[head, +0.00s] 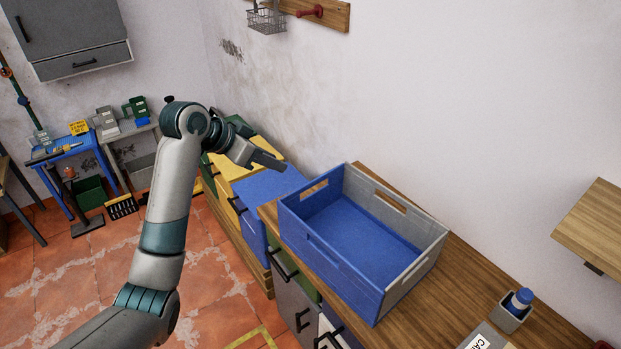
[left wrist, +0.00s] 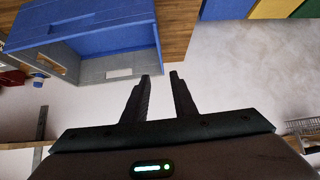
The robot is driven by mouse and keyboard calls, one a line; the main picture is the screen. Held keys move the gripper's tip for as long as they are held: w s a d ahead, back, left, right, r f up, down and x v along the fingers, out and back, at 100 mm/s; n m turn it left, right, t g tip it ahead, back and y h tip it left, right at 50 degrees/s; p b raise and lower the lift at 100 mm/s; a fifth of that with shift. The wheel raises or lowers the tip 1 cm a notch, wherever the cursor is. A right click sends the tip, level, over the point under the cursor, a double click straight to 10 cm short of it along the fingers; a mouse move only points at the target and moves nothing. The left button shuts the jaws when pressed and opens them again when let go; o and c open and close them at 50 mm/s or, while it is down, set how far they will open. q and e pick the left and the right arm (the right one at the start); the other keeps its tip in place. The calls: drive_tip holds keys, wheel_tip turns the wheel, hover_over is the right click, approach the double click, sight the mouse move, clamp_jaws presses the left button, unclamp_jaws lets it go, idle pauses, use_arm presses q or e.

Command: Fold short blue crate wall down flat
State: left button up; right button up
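The crate (head: 336,275) stands on the wooden counter, with blue and grey walls raised. Its short blue wall (head: 297,205) is the left end in the head view; it is upright and has a hand slot. The crate also shows in the left wrist view (left wrist: 85,45), at the upper left. My left gripper (head: 270,160) is above and to the left of that wall, apart from it. In the left wrist view its two fingers (left wrist: 159,85) are spread with nothing between them. My right gripper is not in view.
Blue, yellow and green boxes (head: 240,170) stand left of the crate, below my left gripper. A white wall runs close behind the crate. A small holder with a blue-capped bottle (head: 515,308) stands right of it. A wooden shelf (head: 590,225) juts out at the right.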

sight(314, 180)
use_arm(q)
drive_tip(key=p+x, duration=0.4)
drive_tip(key=x, duration=1.3)
drive_tip(key=shift+f+p, duration=0.2)
drive_tip(key=shift+p, duration=0.15)
clamp_jaws()
idle(1.0)
